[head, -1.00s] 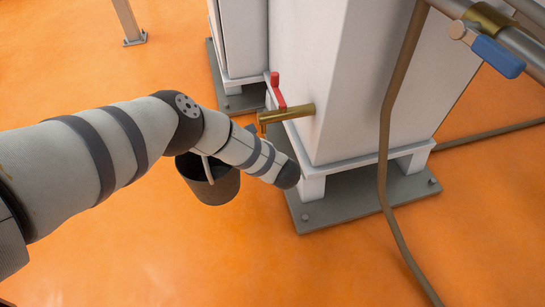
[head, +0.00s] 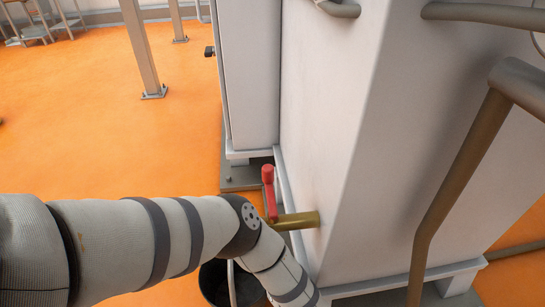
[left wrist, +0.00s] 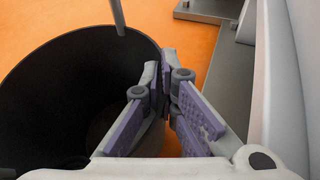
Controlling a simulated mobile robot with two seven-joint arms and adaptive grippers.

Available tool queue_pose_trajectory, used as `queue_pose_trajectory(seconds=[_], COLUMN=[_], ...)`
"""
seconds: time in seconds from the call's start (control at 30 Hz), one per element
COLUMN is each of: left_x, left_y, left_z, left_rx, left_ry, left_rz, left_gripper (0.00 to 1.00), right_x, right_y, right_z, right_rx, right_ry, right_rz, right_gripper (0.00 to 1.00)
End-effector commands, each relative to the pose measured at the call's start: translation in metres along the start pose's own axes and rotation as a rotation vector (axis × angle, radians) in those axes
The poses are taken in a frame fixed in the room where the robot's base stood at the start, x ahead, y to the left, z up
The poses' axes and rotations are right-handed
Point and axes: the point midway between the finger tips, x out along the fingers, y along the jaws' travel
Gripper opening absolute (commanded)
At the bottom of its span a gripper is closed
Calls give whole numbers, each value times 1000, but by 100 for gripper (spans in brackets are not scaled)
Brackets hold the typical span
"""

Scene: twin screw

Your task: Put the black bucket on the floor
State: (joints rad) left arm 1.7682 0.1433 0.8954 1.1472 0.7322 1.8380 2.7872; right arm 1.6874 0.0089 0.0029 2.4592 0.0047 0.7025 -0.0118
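The black bucket (head: 214,284) is at the bottom of the head view, partly behind my left arm and cut off by the lower edge. Its thin grey handle stands up at the rim. In the left wrist view I look into its dark, seemingly empty inside (left wrist: 55,95). My left gripper (left wrist: 166,80) is closed on the bucket's rim there, one finger inside the wall and one outside. The gripper is hidden in the head view. The orange floor (head: 80,130) shows around; I cannot tell the bucket's height above it. My right gripper is not in view.
A brass tap (head: 297,221) with a red lever (head: 269,190) sticks out of the white tank (head: 330,120) close to my left arm. A brown pipe (head: 450,190) runs down at the right. The floor at the left is open, with a grey post (head: 145,50) farther back.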

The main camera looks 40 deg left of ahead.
Motion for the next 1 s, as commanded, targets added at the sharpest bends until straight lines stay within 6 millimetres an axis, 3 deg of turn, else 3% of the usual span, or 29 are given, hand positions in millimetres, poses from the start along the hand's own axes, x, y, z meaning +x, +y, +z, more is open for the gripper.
queue_pose_trajectory(seconds=[0.7, 0.8, 0.83, 1.0], left_x=[5, 6, 6, 6], left_y=[0, 1, 1, 2], left_z=[-15, -15, -16, -16], left_rx=[1, 4, 4, 7], left_ry=[2, 3, 3, 2], left_rz=[0, 0, 1, 2], left_gripper=[0, 22, 25, 25], right_x=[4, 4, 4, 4], right_y=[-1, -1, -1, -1], right_z=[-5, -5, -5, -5], right_rx=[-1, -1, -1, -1], right_ry=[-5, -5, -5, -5], right_rz=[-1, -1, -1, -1], right_gripper=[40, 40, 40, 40])
